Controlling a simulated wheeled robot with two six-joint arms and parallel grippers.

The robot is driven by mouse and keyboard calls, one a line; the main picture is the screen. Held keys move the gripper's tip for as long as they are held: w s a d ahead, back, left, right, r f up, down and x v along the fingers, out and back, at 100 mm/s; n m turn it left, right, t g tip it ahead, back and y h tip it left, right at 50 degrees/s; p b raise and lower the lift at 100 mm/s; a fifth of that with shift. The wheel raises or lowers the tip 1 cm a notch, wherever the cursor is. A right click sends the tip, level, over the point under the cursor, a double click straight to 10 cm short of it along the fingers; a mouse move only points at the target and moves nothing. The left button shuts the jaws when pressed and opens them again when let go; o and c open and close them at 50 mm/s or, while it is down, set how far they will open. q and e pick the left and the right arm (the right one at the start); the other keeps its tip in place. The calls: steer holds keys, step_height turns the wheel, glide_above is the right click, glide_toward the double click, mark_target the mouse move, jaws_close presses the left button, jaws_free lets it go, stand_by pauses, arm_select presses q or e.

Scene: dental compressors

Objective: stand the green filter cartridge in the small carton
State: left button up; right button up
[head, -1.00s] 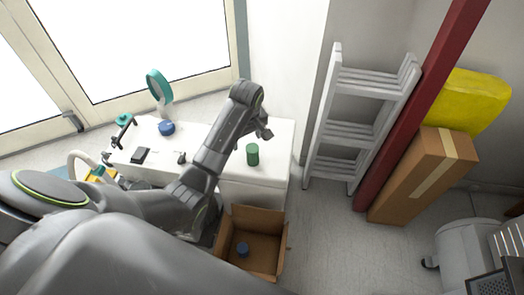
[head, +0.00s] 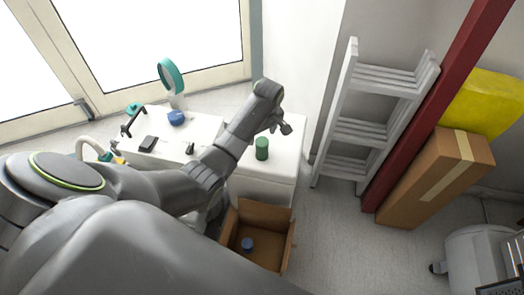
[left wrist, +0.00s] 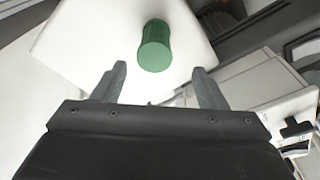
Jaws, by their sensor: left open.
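The green filter cartridge (head: 262,149) stands upright on the white cabinet top (head: 285,165), near its right end. It also shows in the left wrist view (left wrist: 154,47), beyond and between the fingertips. My left gripper (head: 283,127) is above the cabinet, close to the cartridge and apart from it. In the left wrist view (left wrist: 160,80) its two fingers are spread with nothing between them. The small carton (head: 283,250) is open on the floor in front of the cabinet, with a small blue cylinder (head: 247,244) inside. My right gripper does not show.
A blue piece (head: 176,118), a black block (head: 148,144) and a teal round mirror (head: 170,75) stand on the counter to the left. A grey step ladder (head: 362,130), a red post (head: 425,110) and a tall brown box (head: 435,180) stand at right. Floor right of the carton is clear.

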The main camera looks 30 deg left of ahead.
mark_target(262, 141)
arm_select(q)
steer(key=f, duration=0.3)
steer(key=shift+w+a+b, duration=0.15)
steer(key=shift+a+b, duration=0.05)
steer(key=shift+b, duration=0.15)
steer(key=f+b, duration=0.1)
steer(key=f, duration=0.1)
steer(key=w+f+b, duration=0.1)
steer(key=f, duration=0.1)
steer(key=shift+a+f, duration=0.2)
steer(key=shift+f, duration=0.1)
steer(key=shift+f+b, duration=0.25)
steer(key=shift+b, duration=0.05)
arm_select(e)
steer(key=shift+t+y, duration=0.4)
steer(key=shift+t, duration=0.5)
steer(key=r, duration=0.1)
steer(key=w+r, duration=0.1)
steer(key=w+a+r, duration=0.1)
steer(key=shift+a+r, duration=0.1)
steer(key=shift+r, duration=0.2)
arm_select(q)
steer(key=c, duration=1.2)
